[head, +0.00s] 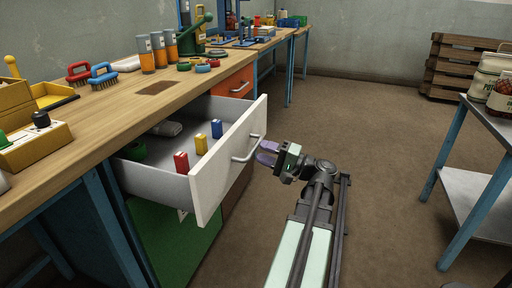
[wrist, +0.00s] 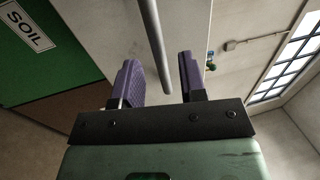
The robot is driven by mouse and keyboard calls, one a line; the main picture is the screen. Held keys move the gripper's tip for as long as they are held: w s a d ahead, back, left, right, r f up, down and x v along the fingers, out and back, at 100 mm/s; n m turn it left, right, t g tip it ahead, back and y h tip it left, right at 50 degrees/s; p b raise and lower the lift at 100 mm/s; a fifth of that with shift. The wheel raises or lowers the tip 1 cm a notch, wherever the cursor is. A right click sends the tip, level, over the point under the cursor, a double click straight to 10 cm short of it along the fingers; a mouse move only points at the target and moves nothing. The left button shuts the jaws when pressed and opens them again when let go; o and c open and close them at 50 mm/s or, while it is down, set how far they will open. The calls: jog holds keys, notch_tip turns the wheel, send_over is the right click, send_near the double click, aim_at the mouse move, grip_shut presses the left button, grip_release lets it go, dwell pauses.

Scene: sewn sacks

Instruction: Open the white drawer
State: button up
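The white drawer (head: 225,165) is pulled well out from the workbench, with its inside in view. Its front carries a grey bar handle (head: 247,150). My gripper (head: 267,153) is just to the right of the handle in the head view. In the wrist view its two purple fingers (wrist: 160,82) are apart, with nothing clamped between them. The handle bar (wrist: 153,45) runs down from the top, its lower end showing between the fingers. I cannot tell whether the fingertips reach around the bar. The drawer front (wrist: 105,35) fills the area behind them.
The drawer holds a red block (head: 181,162), a yellow one, a blue one and a green ring. A green front (head: 170,240) is below and an orange drawer (head: 235,82) beyond. A side table (head: 490,120) stands right. The floor between is clear.

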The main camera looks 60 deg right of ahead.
aim_at(255, 147)
jog(key=x, duration=0.3)
jog(key=shift+w+a, duration=0.1)
jog(key=shift+w, duration=0.15)
jog(key=shift+c, duration=0.4)
grip_shut()
jog(key=shift+s, duration=0.1)
